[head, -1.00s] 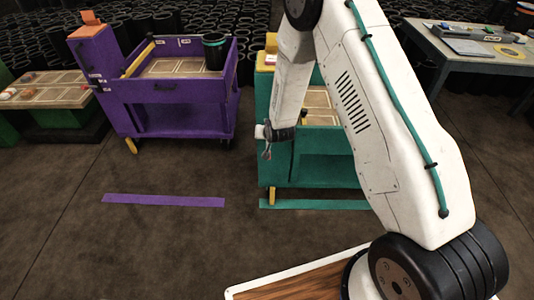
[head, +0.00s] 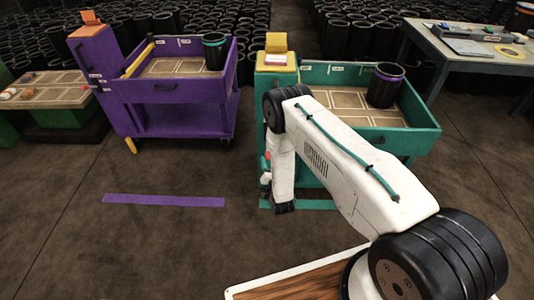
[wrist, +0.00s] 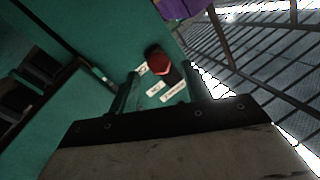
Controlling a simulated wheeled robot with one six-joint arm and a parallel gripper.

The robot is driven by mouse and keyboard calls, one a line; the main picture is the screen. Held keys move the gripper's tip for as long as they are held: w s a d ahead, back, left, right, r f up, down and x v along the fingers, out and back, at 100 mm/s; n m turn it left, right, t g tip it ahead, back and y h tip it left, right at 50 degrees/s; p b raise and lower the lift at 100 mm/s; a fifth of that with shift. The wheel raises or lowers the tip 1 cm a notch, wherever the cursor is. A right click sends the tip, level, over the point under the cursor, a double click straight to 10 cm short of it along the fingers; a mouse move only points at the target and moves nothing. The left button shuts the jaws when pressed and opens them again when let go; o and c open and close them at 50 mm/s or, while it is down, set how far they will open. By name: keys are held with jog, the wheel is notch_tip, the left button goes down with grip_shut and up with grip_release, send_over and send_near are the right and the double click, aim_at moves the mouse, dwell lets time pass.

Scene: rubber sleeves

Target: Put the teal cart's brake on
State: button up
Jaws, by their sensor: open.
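The teal cart (head: 290,85) stands behind my arm in the head view, partly hidden by it. In the wrist view its teal side panel (wrist: 100,30) fills much of the picture. A red knob on a dark stem (wrist: 158,62) stands by that panel, with small white labels (wrist: 168,92) near it. My gripper (wrist: 160,85) is open, its two fingers reaching toward the knob, which appears between and just beyond the tips. I cannot tell whether they touch it. In the head view my gripper (head: 266,180) is at the cart's left front side, low down. The cart's yellow foot is hidden there.
A purple cart (head: 165,120) stands to the left, with a purple floor strip (head: 163,200) in front. A black sleeve (head: 385,88) stands in the teal cart's tray. A grey table (head: 470,62) is at the right. The floor at front left is clear.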

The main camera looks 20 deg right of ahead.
aim_at(267, 155)
jog(key=w, duration=0.6)
jog(key=shift+w+d, duration=0.1)
jog(key=shift+d, duration=0.1)
grip_shut()
